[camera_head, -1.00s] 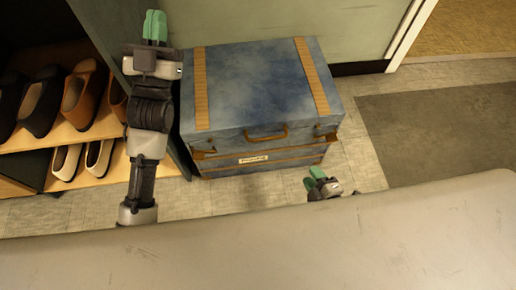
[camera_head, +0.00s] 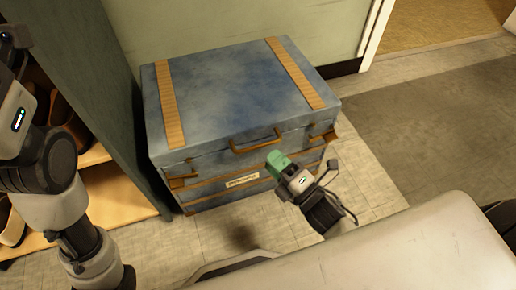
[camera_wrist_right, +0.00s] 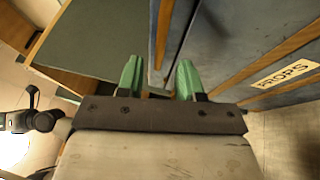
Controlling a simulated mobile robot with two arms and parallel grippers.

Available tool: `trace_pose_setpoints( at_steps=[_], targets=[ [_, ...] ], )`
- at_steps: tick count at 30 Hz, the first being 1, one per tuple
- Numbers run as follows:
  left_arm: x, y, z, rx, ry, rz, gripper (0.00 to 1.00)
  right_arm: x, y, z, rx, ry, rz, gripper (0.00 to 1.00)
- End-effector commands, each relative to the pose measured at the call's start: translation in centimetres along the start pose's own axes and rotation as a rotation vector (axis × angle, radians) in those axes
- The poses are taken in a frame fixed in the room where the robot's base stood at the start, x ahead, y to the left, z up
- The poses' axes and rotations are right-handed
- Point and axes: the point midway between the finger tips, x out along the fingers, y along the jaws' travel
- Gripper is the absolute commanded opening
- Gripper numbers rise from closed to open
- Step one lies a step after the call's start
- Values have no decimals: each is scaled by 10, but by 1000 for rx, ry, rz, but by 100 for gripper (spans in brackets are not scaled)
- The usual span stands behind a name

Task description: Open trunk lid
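A blue trunk (camera_head: 205,190) with tan straps stands on the floor against the wall. Its lid (camera_head: 225,85) is down. A brown handle (camera_head: 257,146) is on the front of the lid, and a label (camera_head: 242,181) reading PROPS is lower on the front. My right gripper (camera_head: 276,160) is in front of the trunk, just below and right of the handle. In the right wrist view its two green fingers (camera_wrist_right: 160,80) are apart with nothing held between them. I cannot tell whether they touch the trunk. My left arm comes in at the left; its fingers are out of view.
A shoe rack (camera_head: 110,190) with a green side panel (camera_head: 95,70) stands close at the trunk's left. A dark mat (camera_head: 440,130) lies on the floor to the right. Wall is directly behind the trunk. Tiled floor is free to its right.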

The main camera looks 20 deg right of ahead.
Motion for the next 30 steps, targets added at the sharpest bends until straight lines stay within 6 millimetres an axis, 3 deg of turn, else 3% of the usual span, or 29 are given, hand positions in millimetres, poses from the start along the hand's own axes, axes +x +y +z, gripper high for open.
trace_pose_setpoints(
  at_steps=[3, 9, 22, 30],
  targets=[
    [1, 2, -6, 3, 27, 9, 0, 23, -2, 0, 0, 1, 5, 36],
    [7, 4, -12, 7, 53, 20, 0, 49, -2, 0, 1, 1, 2, 36],
    [10, 5, -14, 9, 62, 25, 0, 60, 0, 0, 2, -1, -2, 36],
    [10, 5, -14, 9, 62, 25, 0, 60, -1, 0, 2, -1, -2, 0]
  ],
)
